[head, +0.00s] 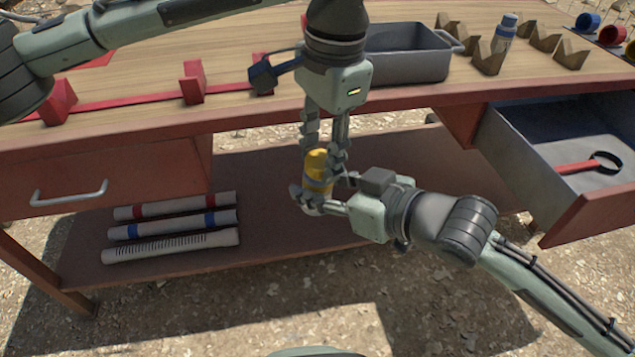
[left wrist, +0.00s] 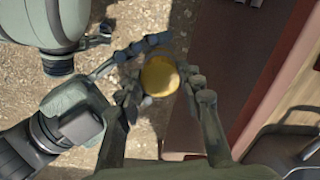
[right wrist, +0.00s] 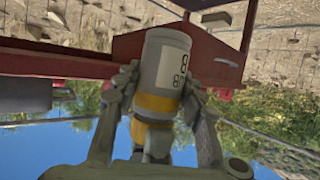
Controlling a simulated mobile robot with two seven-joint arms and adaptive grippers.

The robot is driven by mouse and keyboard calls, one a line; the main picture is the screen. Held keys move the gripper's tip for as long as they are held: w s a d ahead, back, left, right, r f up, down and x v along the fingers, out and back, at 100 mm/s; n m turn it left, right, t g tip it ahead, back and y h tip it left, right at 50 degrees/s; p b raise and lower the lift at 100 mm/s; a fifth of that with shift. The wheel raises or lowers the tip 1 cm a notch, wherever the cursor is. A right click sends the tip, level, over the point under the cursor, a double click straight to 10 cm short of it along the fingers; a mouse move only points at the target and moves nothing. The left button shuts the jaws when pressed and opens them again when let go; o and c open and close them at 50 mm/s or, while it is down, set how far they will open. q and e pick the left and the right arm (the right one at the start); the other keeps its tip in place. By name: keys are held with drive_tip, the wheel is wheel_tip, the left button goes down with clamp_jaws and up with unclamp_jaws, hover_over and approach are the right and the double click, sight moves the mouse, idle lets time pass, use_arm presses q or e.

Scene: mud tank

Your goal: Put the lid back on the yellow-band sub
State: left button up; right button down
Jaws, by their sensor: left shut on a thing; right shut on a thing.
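The yellow-band sub (head: 317,185) is a short, pale grey tube held upright in the air in front of the bench. My right gripper (head: 322,203) is shut around its side, and the right wrist view shows its grey body (right wrist: 165,60) with dark printed digits and a yellow band (right wrist: 154,105). The yellow lid (head: 317,160) is at the top of the sub. It shows as a round yellow disc in the left wrist view (left wrist: 160,77). My left gripper (head: 325,160) points down and is shut on the lid. Fingers hide the joint, so I cannot tell whether the lid is seated.
A grey bin (head: 405,62) and wooden cradles (head: 488,57) stand on the bench, one holding a blue-band sub (head: 507,30). An open drawer (head: 520,140) at right holds a red-handled ring tool (head: 590,163). Tubes (head: 170,243) lie on the lower shelf.

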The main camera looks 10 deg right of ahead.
use_arm(q)
drive_tip(key=c, duration=0.3)
drive_tip(key=shift+m, duration=0.9)
drive_tip(key=o, duration=1.4)
drive_tip(key=shift+c, duration=0.2)
wheel_tip(320, 180, up, 12)
drive_tip(key=shift+s+d, duration=0.2)
drive_tip(key=shift+d, duration=0.25)
